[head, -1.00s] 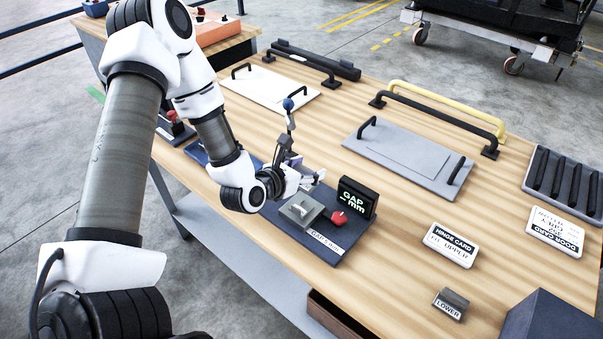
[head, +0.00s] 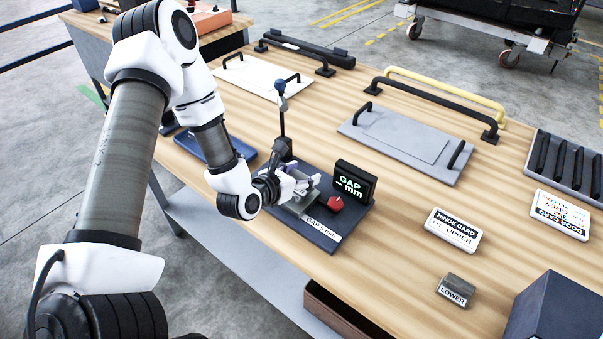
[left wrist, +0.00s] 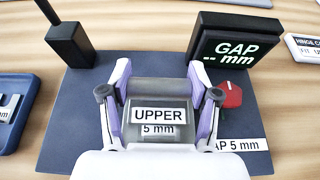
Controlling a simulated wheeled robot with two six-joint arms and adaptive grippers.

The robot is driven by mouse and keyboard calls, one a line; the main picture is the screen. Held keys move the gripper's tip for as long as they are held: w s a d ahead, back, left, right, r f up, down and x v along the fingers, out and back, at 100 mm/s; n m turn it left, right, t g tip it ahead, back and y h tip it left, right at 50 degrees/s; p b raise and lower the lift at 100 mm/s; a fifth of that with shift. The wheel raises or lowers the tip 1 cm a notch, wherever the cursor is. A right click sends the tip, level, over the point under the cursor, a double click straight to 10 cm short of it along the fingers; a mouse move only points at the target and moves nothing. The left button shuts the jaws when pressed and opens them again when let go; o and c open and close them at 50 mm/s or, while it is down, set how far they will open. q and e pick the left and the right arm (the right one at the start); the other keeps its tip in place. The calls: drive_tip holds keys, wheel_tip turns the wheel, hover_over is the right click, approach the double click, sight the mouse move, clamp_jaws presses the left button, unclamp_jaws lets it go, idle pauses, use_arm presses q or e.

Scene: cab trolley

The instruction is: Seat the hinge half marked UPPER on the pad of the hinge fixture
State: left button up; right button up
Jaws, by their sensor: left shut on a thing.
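My left gripper (left wrist: 160,108) is shut on the hinge half marked UPPER (left wrist: 165,92), a grey piece with a barrel along its far edge; its label faces the left wrist camera. The hinge fixture is a dark blue base (left wrist: 75,125) with a gap display (head: 355,182) reading "GAP -- mm", a red knob (head: 335,204) and a black post with a blue ball top (head: 280,87). In the head view my left gripper (head: 303,188) is over the fixture's pad area. The gripper and hinge half hide the pad, and I cannot tell whether they touch. My right gripper is not in view.
The LOWER hinge half (head: 455,291) and the hinge card (head: 452,232) lie to the right. A grey panel with black handles (head: 400,140) and a white panel (head: 262,78) lie farther back. A blue tray (head: 215,147) is left of the fixture.

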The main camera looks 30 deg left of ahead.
use_arm(q)
drive_tip(key=shift+f+b, duration=0.35)
drive_tip(key=shift+b, duration=0.1)
idle(0.7)
idle(0.4)
drive_tip(key=o, duration=1.5)
drive_tip(key=shift+s, duration=0.1)
drive_tip(key=v, duration=0.7)
drive_tip(key=shift+s+r, duration=0.1)
